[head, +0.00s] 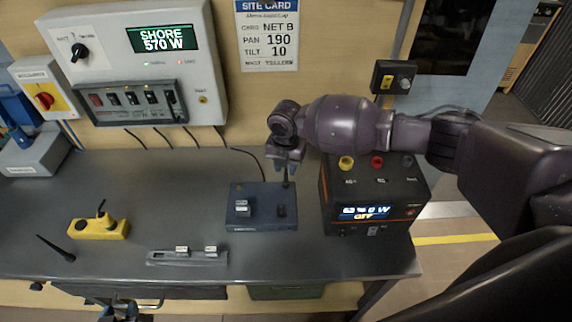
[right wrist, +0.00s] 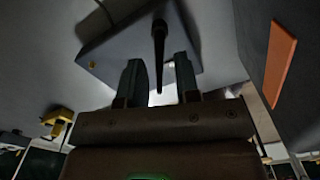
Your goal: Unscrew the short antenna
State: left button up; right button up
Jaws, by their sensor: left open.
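A dark, tapered antenna (right wrist: 159,45) stands on the blue-grey box (head: 262,221) on the bench. In the head view my right gripper (head: 286,152) hangs over the box's back right and hides part of this antenna. In the right wrist view its fingers (right wrist: 160,80) stand on either side of the antenna with gaps, open and not gripping. Another dark, tapered antenna (head: 56,248) lies loose at the bench's left. My left gripper (head: 124,312) is open and empty at the bottom edge, in front of the bench and partly cut off.
A black power unit (head: 372,190) stands close right of the box, under my right arm. A yellow device (head: 100,228) and a grey labelled holder (head: 187,258) are on the left. The wall panel (head: 133,60) reads SHORE 570 W. Bare bench lies between them.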

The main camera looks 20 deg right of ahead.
jog(key=shift+m, duration=2)
jog(key=shift+m, duration=2)
jog(key=m, duration=0.4)
jog(key=shift+c, duration=0.4)
